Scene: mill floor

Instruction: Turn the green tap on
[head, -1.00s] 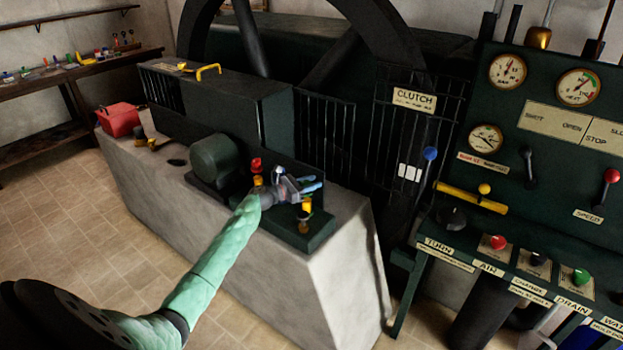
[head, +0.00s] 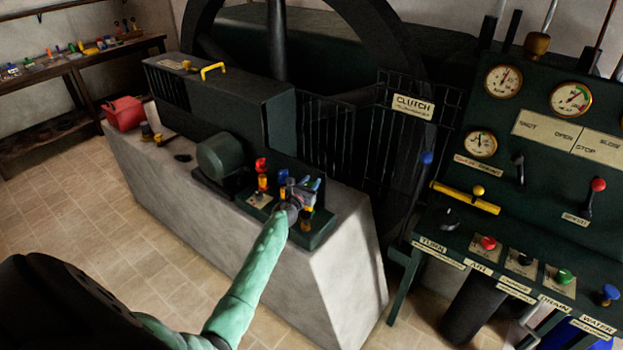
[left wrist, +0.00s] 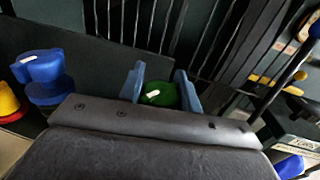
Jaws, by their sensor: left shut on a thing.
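The green tap (left wrist: 158,93) shows in the left wrist view, a rounded green handle with a white mark. My left gripper (left wrist: 160,86) has its two blue fingers on either side of it and is shut on it. In the head view my left gripper (head: 309,185) is over the right end of the row of taps, and its hand hides the green handle. A blue tap (left wrist: 40,68) with a white mark stands left of the gripper in the left wrist view, apart from it. My right gripper is in neither view.
A red tap (head: 261,165) stands further left in the row, on the concrete plinth (head: 330,280). A dark pump or motor (head: 217,157) is left of it. Railings (head: 325,130) and a large flywheel stand behind. A control panel (head: 545,150) is at the right.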

